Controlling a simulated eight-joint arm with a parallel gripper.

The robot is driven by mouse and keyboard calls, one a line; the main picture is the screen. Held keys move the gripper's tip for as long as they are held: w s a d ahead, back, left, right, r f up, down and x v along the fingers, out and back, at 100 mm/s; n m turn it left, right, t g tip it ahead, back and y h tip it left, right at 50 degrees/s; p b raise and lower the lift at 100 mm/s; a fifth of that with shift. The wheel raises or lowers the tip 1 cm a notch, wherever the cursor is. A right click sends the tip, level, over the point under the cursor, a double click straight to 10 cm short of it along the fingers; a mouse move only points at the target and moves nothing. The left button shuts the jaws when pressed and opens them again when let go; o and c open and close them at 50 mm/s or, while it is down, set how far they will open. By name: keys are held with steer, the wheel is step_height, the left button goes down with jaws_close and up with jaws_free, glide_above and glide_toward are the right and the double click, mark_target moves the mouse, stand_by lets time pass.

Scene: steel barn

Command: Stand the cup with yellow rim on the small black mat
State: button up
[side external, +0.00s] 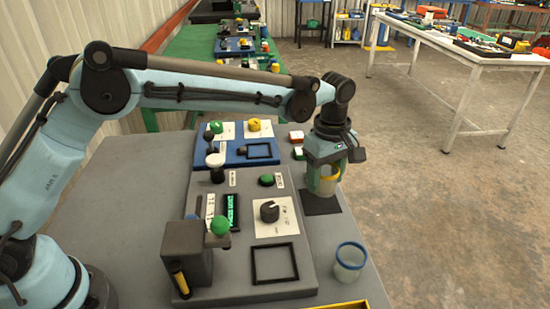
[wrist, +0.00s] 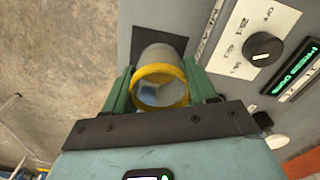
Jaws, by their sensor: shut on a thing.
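The cup with yellow rim (side external: 327,186) is a pale cylinder, upright in the side view. My gripper (side external: 330,172) points down and is shut on it, with green fingers on both sides. In the wrist view, the cup's yellow rim (wrist: 158,71) faces the camera between the fingers of my gripper (wrist: 162,88). The small black mat (side external: 321,204) lies at the right edge of the grey table, under the cup. In the wrist view the mat (wrist: 183,44) shows beyond the cup. I cannot tell whether the cup's base touches the mat.
A cup with a blue rim (side external: 349,263) stands nearer the camera at the table's right side. A grey panel (side external: 215,275) with a knob, green buttons and a display lies left of the mat. A blue panel (side external: 235,155) lies behind. Bare floor is to the right.

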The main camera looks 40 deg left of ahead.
steer(key=shift+w+a+f, duration=0.75)
steer(key=shift+w, duration=0.1)
steer(key=shift+f, duration=1.9)
steer(key=shift+f, duration=0.1)
steer(key=shift+f, duration=0.1)
steer(key=o, duration=1.1)
